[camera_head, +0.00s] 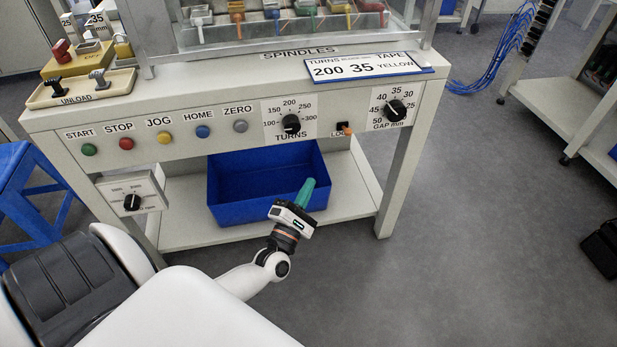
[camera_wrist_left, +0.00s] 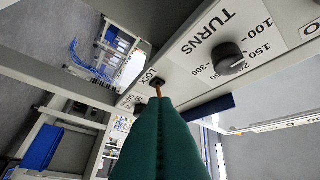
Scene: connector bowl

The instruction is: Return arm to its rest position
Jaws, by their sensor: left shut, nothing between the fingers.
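My left gripper (camera_head: 309,183) shows in the head view with its green fingers shut and empty. It is in front of the bench, over the blue bin's right part in the picture, below and left of the LOCK switch (camera_head: 346,129). In the left wrist view the green fingers (camera_wrist_left: 160,105) point up toward the panel. The LOCK switch (camera_wrist_left: 157,82) with its orange-brown lever shows just beyond the fingertips there. In the head view the fingers and the lever are apart. My right gripper is not in view.
The bench panel (camera_head: 226,151) carries coloured buttons, a TURNS knob (camera_head: 291,123) and a GAP knob (camera_head: 396,110). An open blue bin (camera_head: 226,213) stands on the lower shelf. A blue stool (camera_head: 30,215) is at the left.

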